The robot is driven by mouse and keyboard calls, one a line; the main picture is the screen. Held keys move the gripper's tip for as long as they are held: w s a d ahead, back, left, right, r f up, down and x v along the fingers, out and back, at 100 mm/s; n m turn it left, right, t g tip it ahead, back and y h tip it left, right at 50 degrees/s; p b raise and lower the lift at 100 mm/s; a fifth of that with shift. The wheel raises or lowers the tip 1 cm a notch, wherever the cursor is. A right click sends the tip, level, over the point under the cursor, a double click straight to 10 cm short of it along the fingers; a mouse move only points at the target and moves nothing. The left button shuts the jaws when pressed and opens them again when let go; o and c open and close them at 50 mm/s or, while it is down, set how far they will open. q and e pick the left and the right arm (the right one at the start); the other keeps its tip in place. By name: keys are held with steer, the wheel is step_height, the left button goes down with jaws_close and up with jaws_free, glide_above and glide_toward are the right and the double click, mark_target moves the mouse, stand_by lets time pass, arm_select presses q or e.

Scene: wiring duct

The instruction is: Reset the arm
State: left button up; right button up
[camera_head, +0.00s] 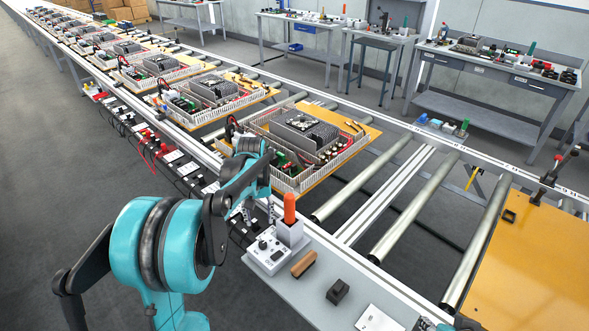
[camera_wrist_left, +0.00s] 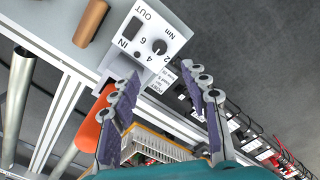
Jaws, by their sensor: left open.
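My left arm, teal and dark grey, comes in from the lower left in the head view. My left gripper (camera_head: 256,212) hangs beside the line's near edge, just left of an orange-handled tool (camera_head: 290,208) standing in a white holder (camera_head: 290,234). In the left wrist view the two fingers of my left gripper (camera_wrist_left: 165,105) are spread with nothing between them. The orange handle (camera_wrist_left: 88,130) shows just left of the left finger there, and the white torque box (camera_wrist_left: 150,42) lies beyond the fingertips. I do not see my right gripper.
The grey shelf (camera_head: 310,303) holds a brown cylinder (camera_head: 304,264) and a black block (camera_head: 338,291). A board with a wiring duct frame (camera_head: 327,174) sits on the roller conveyor (camera_head: 410,213). An orange board (camera_head: 535,265) lies at right. Workbenches stand behind.

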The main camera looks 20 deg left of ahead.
arm_select(q)
steer(key=s+d+r+m+t, duration=0.3)
steer(key=s+d+r, duration=0.4)
steer(key=s+d, duration=0.2)
steer(key=s+d+f+m+t, duration=0.1)
steer(key=s+d+t, duration=0.3)
steer(key=s, duration=0.6)
steer(key=shift+d+f+m, duration=0.4)
steer(key=shift+d+m, duration=0.5)
steer(key=shift+d, duration=0.25)
